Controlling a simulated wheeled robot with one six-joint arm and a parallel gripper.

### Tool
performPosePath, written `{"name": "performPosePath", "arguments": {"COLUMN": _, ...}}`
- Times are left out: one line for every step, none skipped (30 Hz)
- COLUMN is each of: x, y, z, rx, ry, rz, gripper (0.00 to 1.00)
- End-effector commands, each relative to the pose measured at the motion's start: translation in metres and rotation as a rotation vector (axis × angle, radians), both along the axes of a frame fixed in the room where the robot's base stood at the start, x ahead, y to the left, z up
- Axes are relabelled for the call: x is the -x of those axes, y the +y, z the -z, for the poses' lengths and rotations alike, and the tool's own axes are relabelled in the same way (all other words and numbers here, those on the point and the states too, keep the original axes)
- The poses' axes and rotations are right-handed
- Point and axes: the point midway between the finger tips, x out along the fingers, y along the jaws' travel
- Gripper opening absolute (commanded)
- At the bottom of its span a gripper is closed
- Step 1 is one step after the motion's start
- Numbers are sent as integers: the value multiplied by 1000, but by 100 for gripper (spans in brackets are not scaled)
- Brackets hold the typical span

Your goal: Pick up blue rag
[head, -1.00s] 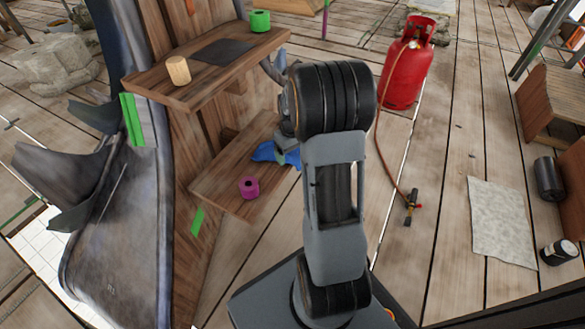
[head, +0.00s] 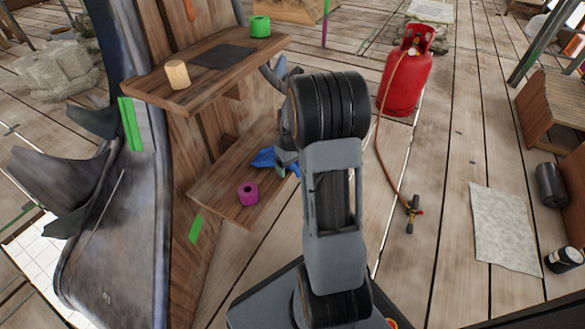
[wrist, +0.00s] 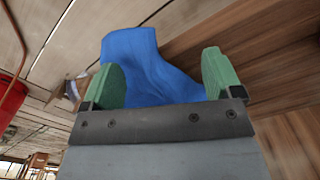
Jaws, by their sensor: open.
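The blue rag (head: 265,159) lies crumpled on the lower wooden shelf (head: 222,196), partly hidden by my arm in the head view. In the wrist view the rag (wrist: 150,62) spreads across the space between the two green fingertips of my gripper (wrist: 163,78). The fingers are apart, one on each side of the rag's near part. I cannot tell whether they touch it. In the head view my gripper is mostly hidden behind my arm.
A magenta cylinder (head: 248,194) stands on the lower shelf near the rag. A red gas bottle (head: 404,80) with a hose and torch (head: 413,213) stands on the plank floor to the right.

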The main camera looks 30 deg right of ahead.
Motion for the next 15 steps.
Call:
{"name": "performPosePath", "arguments": {"x": 0, "y": 0, "z": 4, "rx": 0, "ry": 1, "rz": 0, "gripper": 85}}
{"name": "performPosePath", "arguments": {"x": 0, "y": 0, "z": 5, "rx": -1, "ry": 1, "rz": 0, "gripper": 85}}
{"name": "performPosePath", "arguments": {"x": 0, "y": 0, "z": 7, "rx": -1, "ry": 1, "rz": 0, "gripper": 85}}
{"name": "performPosePath", "arguments": {"x": 0, "y": 0, "z": 7, "rx": -1, "ry": 1, "rz": 0, "gripper": 85}}
{"name": "performPosePath", "arguments": {"x": 0, "y": 0, "z": 6, "rx": 0, "ry": 1, "rz": 0, "gripper": 83}}
{"name": "performPosePath", "arguments": {"x": 0, "y": 0, "z": 5, "rx": 0, "ry": 1, "rz": 0, "gripper": 81}}
{"name": "performPosePath", "arguments": {"x": 0, "y": 0, "z": 5, "rx": 0, "ry": 1, "rz": 0, "gripper": 80}}
{"name": "performPosePath", "arguments": {"x": 0, "y": 0, "z": 5, "rx": 0, "ry": 1, "rz": 0, "gripper": 79}}
{"name": "performPosePath", "arguments": {"x": 0, "y": 0, "z": 5, "rx": 0, "ry": 1, "rz": 0, "gripper": 77}}
{"name": "performPosePath", "arguments": {"x": 0, "y": 0, "z": 5, "rx": 0, "ry": 0, "rz": 0, "gripper": 75}}
{"name": "performPosePath", "arguments": {"x": 0, "y": 0, "z": 5, "rx": 0, "ry": 0, "rz": -1, "gripper": 74}}
{"name": "performPosePath", "arguments": {"x": 0, "y": 0, "z": 5, "rx": 0, "ry": 0, "rz": -1, "gripper": 72}}
{"name": "performPosePath", "arguments": {"x": 0, "y": 1, "z": 5, "rx": 0, "ry": 0, "rz": -1, "gripper": 70}}
{"name": "performPosePath", "arguments": {"x": 0, "y": 1, "z": 5, "rx": 0, "ry": 0, "rz": -1, "gripper": 69}}
{"name": "performPosePath", "arguments": {"x": 0, "y": 1, "z": 5, "rx": 0, "ry": -1, "rz": -2, "gripper": 67}}
